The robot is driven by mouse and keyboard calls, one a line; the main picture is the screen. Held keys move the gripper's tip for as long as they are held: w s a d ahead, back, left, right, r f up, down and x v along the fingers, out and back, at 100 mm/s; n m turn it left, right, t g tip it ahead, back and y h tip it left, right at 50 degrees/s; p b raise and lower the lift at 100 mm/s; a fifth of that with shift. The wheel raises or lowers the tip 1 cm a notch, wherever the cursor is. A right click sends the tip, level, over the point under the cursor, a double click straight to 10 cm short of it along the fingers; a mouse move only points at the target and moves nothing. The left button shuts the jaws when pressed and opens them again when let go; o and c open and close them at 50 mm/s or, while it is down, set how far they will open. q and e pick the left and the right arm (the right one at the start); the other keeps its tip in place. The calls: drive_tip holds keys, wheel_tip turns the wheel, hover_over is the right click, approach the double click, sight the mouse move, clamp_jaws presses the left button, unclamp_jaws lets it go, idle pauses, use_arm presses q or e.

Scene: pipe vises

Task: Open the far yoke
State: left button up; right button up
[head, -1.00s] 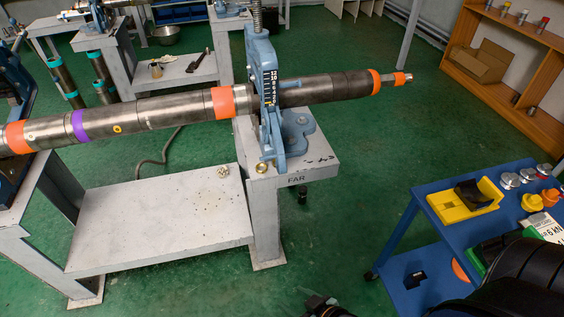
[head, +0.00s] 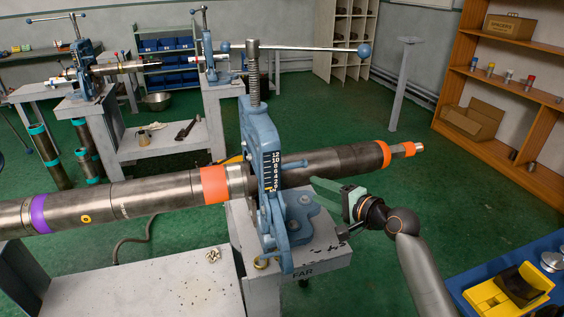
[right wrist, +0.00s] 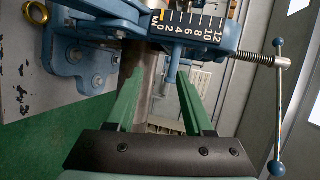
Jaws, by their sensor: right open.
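The far yoke (head: 259,140) is a blue upright frame closed around the pipe (head: 150,198), on a grey stand marked FAR (head: 322,262). A screw (head: 253,80) with a long ball-ended handle bar (head: 310,48) rises from its top. A short blue peg (head: 296,164) sticks out of its right side. My right gripper (head: 318,187) is open beside the yoke's right side, just below the pipe. In the right wrist view the peg (right wrist: 172,68) shows near and between the green fingertips (right wrist: 158,76), apart from them, beside the number scale (right wrist: 190,22). My left gripper is out of view.
A brass ring (head: 261,263) sits at the yoke's foot. A blue table with a yellow tray (head: 508,292) stands at lower right. Other vises (head: 85,65) and a wooden shelf (head: 510,75) stand behind. Green floor right of the stand is clear.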

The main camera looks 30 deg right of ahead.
sight(291, 167)
drive_tip(key=shift+m+t, duration=0.3)
drive_tip(key=shift+m, duration=0.1)
drive_tip(key=x, duration=0.4)
drive_tip(key=r+x, duration=0.1)
drive_tip(key=x, duration=0.3)
drive_tip(key=r+x, duration=0.1)
drive_tip(key=x, duration=0.3)
drive_tip(key=shift+w+d+r, duration=0.15)
drive_tip(key=shift+w+d, duration=0.15)
drive_tip(key=shift+w, duration=0.25)
clamp_jaws()
idle(0.5)
